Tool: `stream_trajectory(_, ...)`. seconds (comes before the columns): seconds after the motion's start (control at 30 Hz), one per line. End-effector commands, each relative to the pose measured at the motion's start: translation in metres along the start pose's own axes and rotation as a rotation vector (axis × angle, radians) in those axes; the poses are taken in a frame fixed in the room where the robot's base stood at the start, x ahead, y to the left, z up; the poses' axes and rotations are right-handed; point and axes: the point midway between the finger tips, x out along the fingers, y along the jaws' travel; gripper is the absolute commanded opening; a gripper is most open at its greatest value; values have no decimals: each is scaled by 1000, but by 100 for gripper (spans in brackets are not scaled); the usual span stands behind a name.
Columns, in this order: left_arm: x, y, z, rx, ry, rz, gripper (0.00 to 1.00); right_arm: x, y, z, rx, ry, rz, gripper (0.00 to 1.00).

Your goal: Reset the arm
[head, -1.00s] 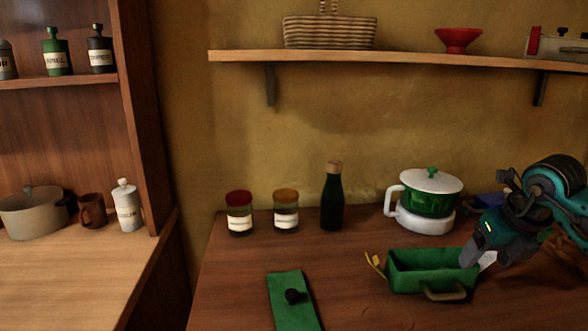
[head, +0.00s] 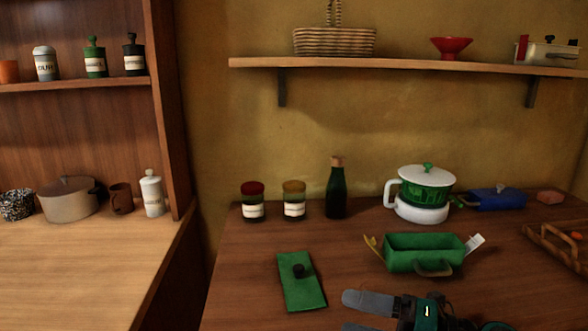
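My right gripper (head: 346,313) is at the bottom edge of the head view, its fingers pointing left. The two grey fingers are spread apart with nothing seen between them; the lower finger is partly cut off by the frame edge. It is in front of the green tray (head: 401,260) and apart from it. The tray has a handle at its front, with a yellow item (head: 371,243) at its left end and a white tag-like item (head: 475,243) sticking out at its right end. My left gripper is not in view.
A green board (head: 299,290) with a black knob lies left of my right gripper. Two jars (head: 253,207), a dark bottle (head: 336,193) and a white-and-green pot (head: 427,192) stand along the back. A wooden rack (head: 560,245) is at right.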

Motion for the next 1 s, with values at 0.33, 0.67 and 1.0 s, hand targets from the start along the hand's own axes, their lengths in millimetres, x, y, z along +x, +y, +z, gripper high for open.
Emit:
stream_trajectory(0.33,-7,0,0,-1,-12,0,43,-60,-95,-8,1010,-743,410,71)
stream_trajectory(0.67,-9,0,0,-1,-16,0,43,-111,-216,-106,1689,-1184,294,71)
stream_trajectory(1.0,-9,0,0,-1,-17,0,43,-114,-226,-120,1755,-1216,272,67)
